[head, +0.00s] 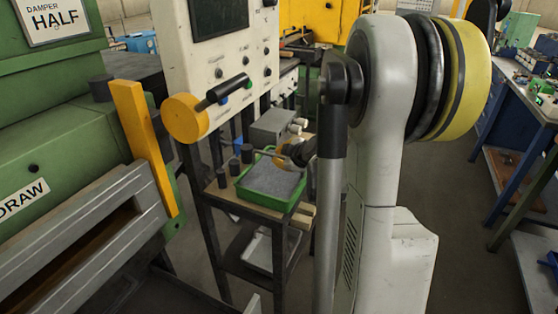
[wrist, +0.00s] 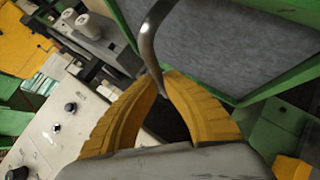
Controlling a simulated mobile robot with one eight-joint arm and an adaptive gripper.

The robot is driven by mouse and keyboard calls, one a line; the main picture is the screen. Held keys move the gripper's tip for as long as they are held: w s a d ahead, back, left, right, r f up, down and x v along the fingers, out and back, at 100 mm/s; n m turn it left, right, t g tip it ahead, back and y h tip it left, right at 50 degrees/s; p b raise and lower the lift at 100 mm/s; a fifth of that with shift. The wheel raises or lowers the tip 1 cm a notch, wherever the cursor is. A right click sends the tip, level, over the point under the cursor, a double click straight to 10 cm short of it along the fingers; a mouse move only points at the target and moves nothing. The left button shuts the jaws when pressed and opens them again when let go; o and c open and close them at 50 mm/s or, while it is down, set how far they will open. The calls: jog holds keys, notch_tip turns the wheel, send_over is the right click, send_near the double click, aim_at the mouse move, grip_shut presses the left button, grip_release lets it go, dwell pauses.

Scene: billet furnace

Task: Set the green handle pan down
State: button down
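The green handle pan (head: 266,202) is a shallow green tray with a grey inside, over the wooden top of a small dark stand (head: 222,190). I cannot tell whether its underside touches the wood. In the wrist view its green rim (wrist: 282,83) and grey inside fill the upper right. A curved grey metal handle (wrist: 147,40) rises at the pan. My gripper (wrist: 163,80) has yellow fingers that come together around the lower end of this handle. In the head view my gripper (head: 285,152) is at the pan's far right side, partly hidden by my arm.
A white control panel (head: 225,60) with a yellow-hubbed lever (head: 185,117) stands close on the left, beside the green furnace (head: 55,140). A blue workbench (head: 490,110) is at right.

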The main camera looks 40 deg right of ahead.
jog(key=c, duration=1.6)
grip_release()
jog(key=p+v, duration=0.4)
jog(key=v, duration=0.8)
jog(key=s+a+r+m+g+y, duration=0.1)
jog(key=a+r+m+g+y, duration=0.15)
jog(key=a, duration=1.85)
jog(key=s+a+m, duration=0.1)
jog(key=s+a, duration=0.2)
jog(key=s+a+m+g, duration=0.1)
jog(key=s+a+m, duration=0.1)
jog(key=s+a, duration=0.1)
jog(key=s+a+m, duration=0.2)
jog(key=s+a, duration=0.1)
jog(key=a, duration=0.2)
jog(key=shift+s+g, duration=0.25)
